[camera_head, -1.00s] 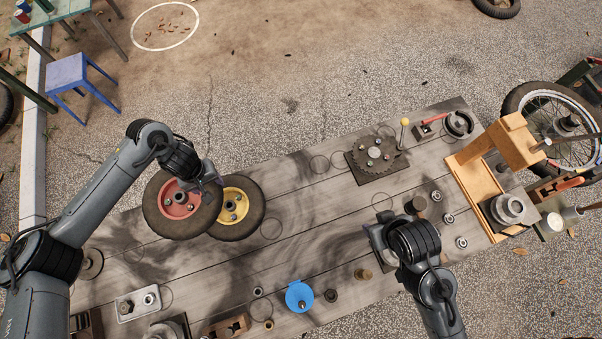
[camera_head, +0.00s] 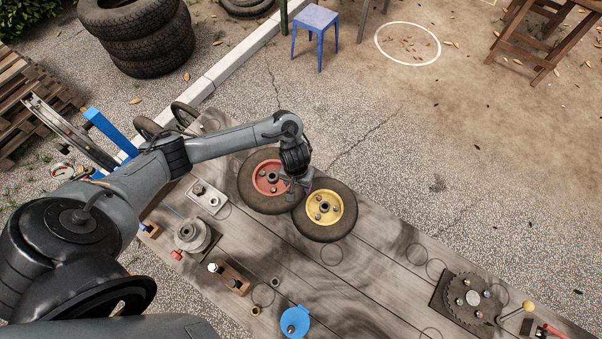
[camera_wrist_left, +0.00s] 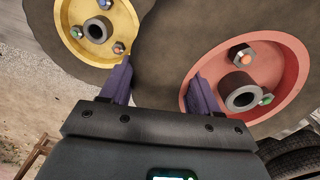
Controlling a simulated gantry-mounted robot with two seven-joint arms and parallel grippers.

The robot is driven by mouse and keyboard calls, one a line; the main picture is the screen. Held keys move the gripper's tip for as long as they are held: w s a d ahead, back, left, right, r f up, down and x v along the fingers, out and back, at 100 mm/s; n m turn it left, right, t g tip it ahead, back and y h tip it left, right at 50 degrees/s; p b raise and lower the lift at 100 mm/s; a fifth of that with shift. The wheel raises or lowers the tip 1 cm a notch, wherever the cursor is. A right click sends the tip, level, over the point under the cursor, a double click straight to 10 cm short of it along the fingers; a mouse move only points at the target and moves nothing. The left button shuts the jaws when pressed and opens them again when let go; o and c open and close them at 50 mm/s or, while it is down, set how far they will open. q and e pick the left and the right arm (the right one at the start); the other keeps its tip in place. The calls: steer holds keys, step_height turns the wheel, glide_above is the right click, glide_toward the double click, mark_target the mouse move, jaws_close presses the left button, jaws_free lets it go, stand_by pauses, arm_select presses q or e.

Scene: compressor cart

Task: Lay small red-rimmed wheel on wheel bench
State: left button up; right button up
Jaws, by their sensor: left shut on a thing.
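The small red-rimmed wheel (camera_head: 267,180) has a dark tyre and lies flat-side up over the grey plank bench (camera_head: 385,258). A yellow-rimmed wheel (camera_head: 325,210) is right beside it, and their tyres overlap in the head view. My left gripper (camera_head: 297,186) is shut on the red-rimmed wheel's tyre, on the side near the yellow wheel. In the left wrist view one finger is inside the red rim (camera_wrist_left: 275,72) and the other is by the tyre's outer edge, close to the yellow rim (camera_wrist_left: 98,28). I cannot tell if the held wheel touches the bench. My right gripper is out of view.
A geared plate (camera_head: 470,298) sits toward the bench's right end. A blue round part (camera_head: 295,322), a wooden block (camera_head: 231,278) and a metal plate (camera_head: 207,198) are nearer my arm. The planks right of the yellow wheel are mostly clear.

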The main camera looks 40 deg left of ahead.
arm_select(q)
steer(key=a+f+b, duration=0.1)
steer(key=a+f, duration=0.1)
steer(key=a, duration=0.1)
steer(key=w+a+f+b, duration=0.1)
steer(key=a, duration=0.2)
steer(key=w+a+f+b, duration=0.1)
steer(key=a+f, duration=0.1)
steer(key=a, duration=0.1)
steer(key=shift+w+a+f, duration=0.15)
steer(key=shift+w+f, duration=0.05)
steer(key=shift+f, duration=0.15)
steer(key=shift+f+b, duration=0.85)
steer(key=shift+f, duration=1.15)
steer(key=o, duration=1.2)
steer(key=shift+c, duration=0.2)
